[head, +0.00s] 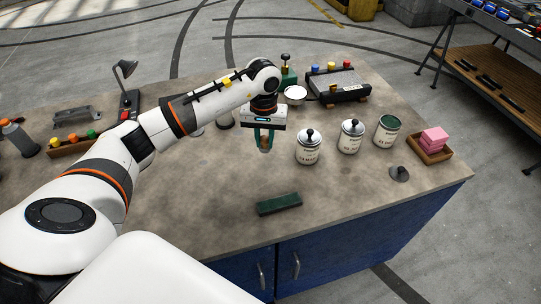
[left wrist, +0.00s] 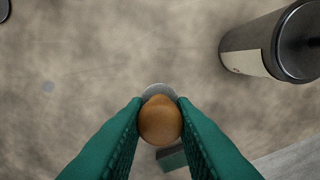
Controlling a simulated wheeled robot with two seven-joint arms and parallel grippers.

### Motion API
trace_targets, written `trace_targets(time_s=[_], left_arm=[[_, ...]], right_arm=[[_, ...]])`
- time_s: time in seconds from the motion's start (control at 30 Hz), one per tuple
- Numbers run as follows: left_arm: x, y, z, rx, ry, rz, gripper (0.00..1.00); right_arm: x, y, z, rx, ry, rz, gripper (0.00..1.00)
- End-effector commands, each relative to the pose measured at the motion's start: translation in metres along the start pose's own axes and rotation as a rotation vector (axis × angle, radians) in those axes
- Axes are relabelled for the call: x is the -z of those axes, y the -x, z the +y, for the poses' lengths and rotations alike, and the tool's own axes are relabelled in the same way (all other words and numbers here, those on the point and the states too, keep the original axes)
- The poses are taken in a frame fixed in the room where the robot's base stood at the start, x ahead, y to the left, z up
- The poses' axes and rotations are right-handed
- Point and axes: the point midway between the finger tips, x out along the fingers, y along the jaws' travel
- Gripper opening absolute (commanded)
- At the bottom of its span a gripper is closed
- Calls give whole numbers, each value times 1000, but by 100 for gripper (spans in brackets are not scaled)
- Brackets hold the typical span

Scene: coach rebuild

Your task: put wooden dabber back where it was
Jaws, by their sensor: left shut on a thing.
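My left gripper (head: 264,147) has its green fingers pointing down over the middle of the workbench. It is shut on the wooden dabber (left wrist: 160,120), whose round brown knob shows between the fingers in the left wrist view. A pale grey round part shows just behind the knob. In the head view only a little of the dabber (head: 265,145) shows between the fingers. I cannot tell whether its lower end touches the bench. My right gripper is not in view.
A lidded can (head: 308,148) stands close right of the gripper, with another lidded can (head: 350,138) and an open green can (head: 386,133) beyond. A dark green block (head: 279,204) lies nearer the front edge. A wooden tray (head: 446,154) holds pink blocks. Bench left of the block is clear.

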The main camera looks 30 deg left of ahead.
Motion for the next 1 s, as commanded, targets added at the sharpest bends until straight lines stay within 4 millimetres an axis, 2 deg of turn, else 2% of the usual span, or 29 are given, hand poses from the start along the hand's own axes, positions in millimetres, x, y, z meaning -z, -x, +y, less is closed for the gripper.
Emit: trace_targets(time_s=[0.03,0.2,0.37,0.6,0.73,0.97,1.0], left_arm=[[2,-8,0,-2,-1,7,5],[1,-35,0,0,-1,5,5],[1,-47,0,0,0,2,5],[1,-77,0,0,-1,3,5],[0,-80,0,0,-2,-1,5],[0,-84,0,0,-2,-1,5],[0,-84,0,1,-2,-1,25]], right_arm=[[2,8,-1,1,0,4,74],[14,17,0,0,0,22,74],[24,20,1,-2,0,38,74],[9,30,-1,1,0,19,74],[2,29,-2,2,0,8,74],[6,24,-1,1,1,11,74],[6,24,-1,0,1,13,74]])
